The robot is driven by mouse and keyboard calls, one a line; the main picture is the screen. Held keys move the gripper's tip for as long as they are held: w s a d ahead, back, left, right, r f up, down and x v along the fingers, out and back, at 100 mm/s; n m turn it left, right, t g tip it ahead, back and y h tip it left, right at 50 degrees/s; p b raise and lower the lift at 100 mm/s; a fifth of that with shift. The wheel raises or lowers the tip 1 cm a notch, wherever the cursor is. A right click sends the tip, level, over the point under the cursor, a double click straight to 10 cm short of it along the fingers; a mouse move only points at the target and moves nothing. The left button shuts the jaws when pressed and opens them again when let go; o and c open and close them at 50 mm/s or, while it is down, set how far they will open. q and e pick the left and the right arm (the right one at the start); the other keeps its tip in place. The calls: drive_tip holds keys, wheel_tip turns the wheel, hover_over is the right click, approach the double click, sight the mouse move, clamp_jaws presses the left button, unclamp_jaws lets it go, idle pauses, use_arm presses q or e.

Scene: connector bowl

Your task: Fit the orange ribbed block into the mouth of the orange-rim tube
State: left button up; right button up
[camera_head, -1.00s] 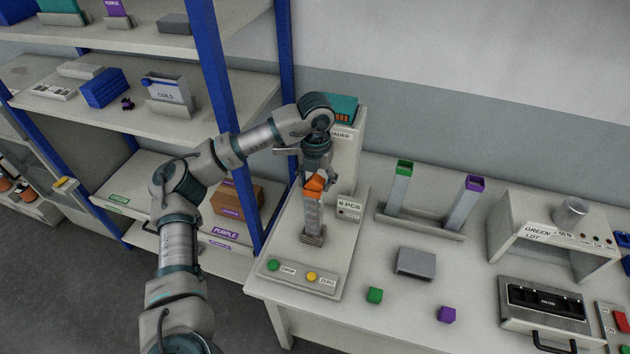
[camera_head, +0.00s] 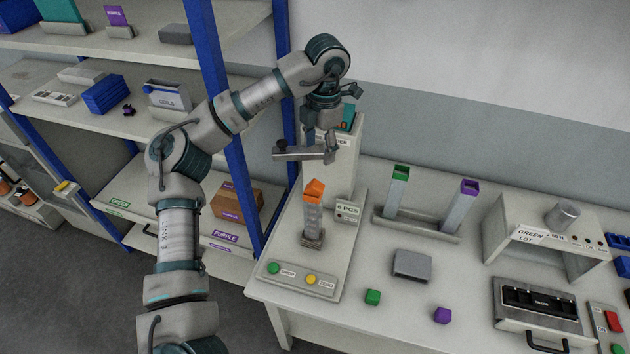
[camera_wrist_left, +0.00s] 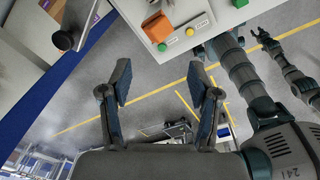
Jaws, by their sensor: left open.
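The orange ribbed block (camera_head: 316,186) sits at the mouth of the orange-rim tube (camera_head: 312,220), leaning a little; how deep it goes in is unclear. The tube stands upright in a small base on the pale fixture at the left end of the bench. The block also shows from above in the left wrist view (camera_wrist_left: 157,29). My left gripper (camera_head: 318,152) is above the tube, apart from the block. In the left wrist view its fingers (camera_wrist_left: 164,85) are spread with nothing between them. My right gripper (camera_wrist_left: 263,37) shows small at the upper right there.
A tall box (camera_head: 346,165) stands behind the tube. Green-rim (camera_head: 396,192) and purple-rim (camera_head: 461,207) tubes stand to the right. A grey block (camera_head: 412,265), green cube (camera_head: 373,297) and purple cube (camera_head: 442,315) lie on the bench. A blue shelf post (camera_head: 228,110) is close to my left arm.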

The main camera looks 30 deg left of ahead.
use_arm(q)
wheel_tip(320, 180, up, 4)
drive_tip(key=d+f+m, duration=0.1)
drive_tip(key=m, duration=0.7)
drive_tip(key=m+y+b, duration=0.1)
drive_tip(key=m+b, duration=0.2)
hover_over(315, 182)
drive_tip(key=f, duration=1)
drive_tip(key=shift+s+d, duration=0.1)
drive_tip(key=shift+d, duration=0.15)
drive_tip(key=shift+a+f, duration=0.1)
drive_tip(key=shift+f, duration=0.4)
drive_tip(key=f, duration=0.5)
drive_tip(key=shift+a, duration=0.25)
clamp_jaws()
use_arm(e)
drive_tip(key=w+a, duration=0.1)
drive_tip(key=w, duration=0.5)
drive_tip(key=shift+w, duration=0.4)
drive_tip(key=shift+a+r, duration=0.1)
